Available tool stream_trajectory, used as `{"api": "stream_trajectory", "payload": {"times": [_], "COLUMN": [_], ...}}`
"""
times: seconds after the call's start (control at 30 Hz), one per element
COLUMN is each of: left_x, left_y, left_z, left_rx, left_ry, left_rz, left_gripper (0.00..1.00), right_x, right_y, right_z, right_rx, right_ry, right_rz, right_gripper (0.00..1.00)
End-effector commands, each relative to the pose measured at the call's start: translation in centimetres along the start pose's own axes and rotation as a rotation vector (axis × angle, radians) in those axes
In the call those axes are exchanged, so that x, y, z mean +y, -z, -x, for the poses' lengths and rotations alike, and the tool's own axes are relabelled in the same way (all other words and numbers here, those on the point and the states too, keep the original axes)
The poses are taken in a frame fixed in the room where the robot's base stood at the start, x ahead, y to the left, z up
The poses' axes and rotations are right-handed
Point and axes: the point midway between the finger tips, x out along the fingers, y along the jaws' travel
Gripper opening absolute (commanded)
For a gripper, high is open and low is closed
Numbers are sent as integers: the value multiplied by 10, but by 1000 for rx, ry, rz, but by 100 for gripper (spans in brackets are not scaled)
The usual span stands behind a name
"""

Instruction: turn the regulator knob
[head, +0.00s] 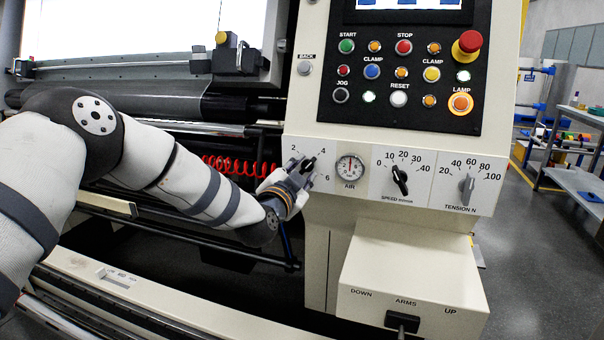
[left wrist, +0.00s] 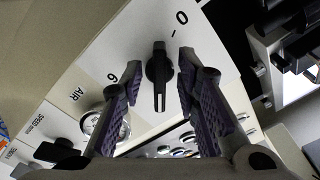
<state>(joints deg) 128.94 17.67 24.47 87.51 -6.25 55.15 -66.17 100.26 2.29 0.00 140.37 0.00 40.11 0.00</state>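The regulator knob (head: 309,164) is a small black knob on a white dial plate marked 2, 4 and 6, left of the AIR gauge (head: 350,169). My left gripper (head: 302,174) is at this dial in the head view and partly covers it. In the left wrist view the knob (left wrist: 158,70) shows between the two purple-padded fingers of my left gripper (left wrist: 160,82). The fingers are open, with a gap on each side of the knob. How deep they reach around it is hard to tell. My right gripper is not in view.
A black SPEED knob (head: 400,181) and a grey TENSION knob (head: 466,187) sit to the right. A button panel (head: 400,119) is above. The ARMS box (head: 412,285) juts out below. A red coiled hose (head: 228,166) and rollers are behind my left arm.

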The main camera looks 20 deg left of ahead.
Motion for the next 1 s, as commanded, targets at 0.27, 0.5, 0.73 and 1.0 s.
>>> {"api": "stream_trajectory", "payload": {"times": [0.27,0.5,0.73,1.0], "left_x": [0,0,-1,1], "left_y": [0,0,2,2], "left_z": [0,0,0,1], "left_rx": [0,0,2,2], "left_ry": [0,0,1,1], "left_rz": [0,19,131,371], "left_gripper": [0,0,0,0], "right_x": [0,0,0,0], "right_y": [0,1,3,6], "right_z": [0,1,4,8], "right_rx": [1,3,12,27], "right_ry": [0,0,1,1], "right_rz": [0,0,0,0], "right_gripper": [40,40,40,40]}}
